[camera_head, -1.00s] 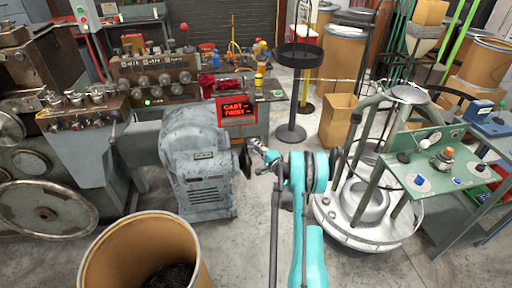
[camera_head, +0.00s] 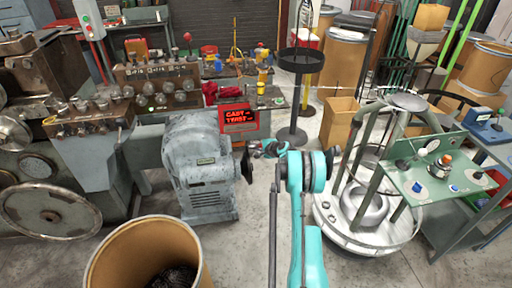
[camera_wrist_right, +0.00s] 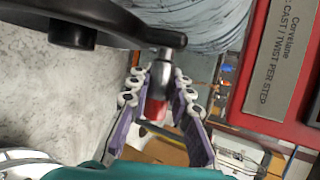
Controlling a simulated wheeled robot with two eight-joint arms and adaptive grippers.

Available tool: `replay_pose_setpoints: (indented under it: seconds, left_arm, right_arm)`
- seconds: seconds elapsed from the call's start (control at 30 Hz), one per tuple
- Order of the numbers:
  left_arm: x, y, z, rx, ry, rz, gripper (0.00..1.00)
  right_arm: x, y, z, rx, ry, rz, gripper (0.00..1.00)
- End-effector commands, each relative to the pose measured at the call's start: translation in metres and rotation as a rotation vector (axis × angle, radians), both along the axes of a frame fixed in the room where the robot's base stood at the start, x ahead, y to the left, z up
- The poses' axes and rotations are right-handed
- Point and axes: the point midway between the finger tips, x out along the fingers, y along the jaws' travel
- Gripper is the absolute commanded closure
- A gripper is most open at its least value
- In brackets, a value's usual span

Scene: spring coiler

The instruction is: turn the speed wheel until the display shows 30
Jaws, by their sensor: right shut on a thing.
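The speed wheel (camera_head: 246,165) is a dark handwheel on the right side of the grey gearbox housing (camera_head: 200,165). In the right wrist view the black wheel (camera_wrist_right: 75,22) fills the upper left, with a metal crank handle (camera_wrist_right: 162,66) at its rim. My right gripper (camera_head: 258,149) is at the wheel. In the right wrist view its purple-padded fingers (camera_wrist_right: 160,95) are closed around the handle, with a red part between them. The red display (camera_head: 238,118) shows lit CAST and TWIST lines; its numbers are too small to read. My left gripper is out of view.
A brown drum (camera_head: 150,255) stands in front of the gearbox. A black round stand (camera_head: 300,60) is behind the wheel. A white round frame (camera_head: 365,225) and a green control panel (camera_head: 440,175) stand at right. Clear floor lies between.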

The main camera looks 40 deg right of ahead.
Motion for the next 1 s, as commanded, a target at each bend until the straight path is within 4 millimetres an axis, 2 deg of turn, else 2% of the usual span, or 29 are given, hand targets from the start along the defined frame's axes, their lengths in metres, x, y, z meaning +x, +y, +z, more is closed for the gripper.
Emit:
replay_pose_setpoints:
  seconds: [0.5,0.53,0.6,0.87,1.0]
  left_arm:
    - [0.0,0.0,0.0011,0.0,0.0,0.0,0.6]
    - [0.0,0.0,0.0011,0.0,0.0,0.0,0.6]
    - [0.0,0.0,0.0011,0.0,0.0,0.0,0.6]
    - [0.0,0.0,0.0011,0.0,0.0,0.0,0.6]
    - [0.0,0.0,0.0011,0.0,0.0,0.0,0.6]
  right_arm:
    - [0.0024,-0.0008,-0.0012,0.012,0.021,0.001,1.0]
    - [0.0023,-0.0008,-0.0011,0.012,0.021,0.001,0.72]
    - [0.0023,-0.0008,-0.0011,0.012,0.021,0.001,0.58]
    - [0.002,-0.001,-0.001,0.012,0.02,0.001,0.58]
    - [-0.0055,-0.0015,0.0035,0.012,0.02,-0.001,0.58]
